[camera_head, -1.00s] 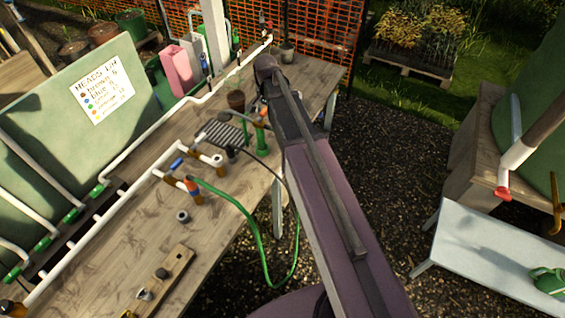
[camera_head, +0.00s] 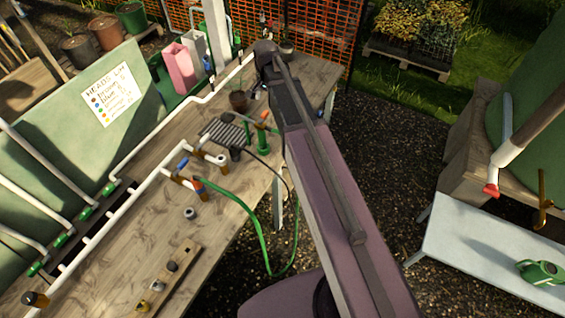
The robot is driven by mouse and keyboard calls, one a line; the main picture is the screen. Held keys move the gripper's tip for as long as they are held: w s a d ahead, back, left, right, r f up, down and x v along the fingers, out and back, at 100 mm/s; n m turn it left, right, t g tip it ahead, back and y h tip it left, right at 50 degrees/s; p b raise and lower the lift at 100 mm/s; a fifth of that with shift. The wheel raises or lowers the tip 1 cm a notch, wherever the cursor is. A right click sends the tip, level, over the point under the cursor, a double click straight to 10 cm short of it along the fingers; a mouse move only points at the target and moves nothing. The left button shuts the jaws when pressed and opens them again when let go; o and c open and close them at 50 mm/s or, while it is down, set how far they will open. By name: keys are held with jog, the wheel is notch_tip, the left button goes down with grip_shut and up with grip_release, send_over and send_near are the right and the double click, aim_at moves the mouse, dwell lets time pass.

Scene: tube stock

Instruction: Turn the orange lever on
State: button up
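A small orange piece, which looks like the lever (camera_head: 264,116), stands upright on top of a green post (camera_head: 263,138) on the wooden bench (camera_head: 130,245), just left of my arm. Another orange-red piece (camera_head: 198,184) sits at the end of the green hose by the white pipe; I cannot tell whether it is a lever or a fitting. A blue handle (camera_head: 183,162) is on the white pipe beside it. My arm reaches over the bench's right side, its far end past the green post. My gripper's fingers do not show; the arm hides that area.
A green hose (camera_head: 262,250) loops off the bench edge. A dark slatted piece (camera_head: 222,133) and a brown pot (camera_head: 238,101) stand close to the green post. White pipes (camera_head: 122,203) run along the bench.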

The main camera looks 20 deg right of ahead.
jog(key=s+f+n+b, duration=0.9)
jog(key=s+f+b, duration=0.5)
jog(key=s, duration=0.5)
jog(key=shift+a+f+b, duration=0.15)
jog(key=shift+b, duration=0.25)
dwell(0.8)
